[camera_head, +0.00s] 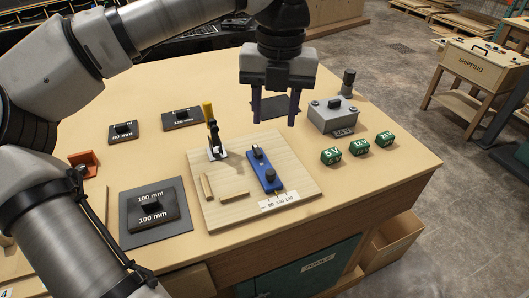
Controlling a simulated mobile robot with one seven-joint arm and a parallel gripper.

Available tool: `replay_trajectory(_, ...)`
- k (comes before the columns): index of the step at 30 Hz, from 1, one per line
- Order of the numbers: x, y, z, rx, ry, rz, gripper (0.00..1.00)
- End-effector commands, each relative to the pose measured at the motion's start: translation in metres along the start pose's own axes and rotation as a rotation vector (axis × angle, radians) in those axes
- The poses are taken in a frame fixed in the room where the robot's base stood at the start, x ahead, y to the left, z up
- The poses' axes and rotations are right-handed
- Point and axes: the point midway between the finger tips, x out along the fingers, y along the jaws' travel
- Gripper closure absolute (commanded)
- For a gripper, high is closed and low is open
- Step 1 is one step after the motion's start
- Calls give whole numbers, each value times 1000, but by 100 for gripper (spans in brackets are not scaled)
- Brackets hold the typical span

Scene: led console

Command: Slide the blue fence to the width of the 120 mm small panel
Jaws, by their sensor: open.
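The blue fence (264,167) lies on the light wooden board (307,178), with a dark knob and a small handle on top. Its near end is at the white scale (278,202) marked 80, 100, 120; I cannot tell exactly which mark it meets. A small dark panel, its small label seeming to read 120 mm (182,118), lies flat at the back left of the table with a block grip on it. My gripper (275,119) is open and empty, pointing down above and behind the fence, apart from it.
A yellow-handled clamp (212,135) stands upright left of the fence, with two wooden strips (234,197) nearby. A 100 mm panel (152,220) and an 80 mm panel (122,137) lie left. A grey box (333,115) and green voltage blocks (359,147) are right.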

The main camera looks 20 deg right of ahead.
Motion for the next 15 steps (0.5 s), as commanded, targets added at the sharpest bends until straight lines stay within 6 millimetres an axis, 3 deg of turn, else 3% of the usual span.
replay_trajectory(5,20,0,-1,2,4,-1,58)
replay_trajectory(15,90,-1,-1,4,3,-4,58)
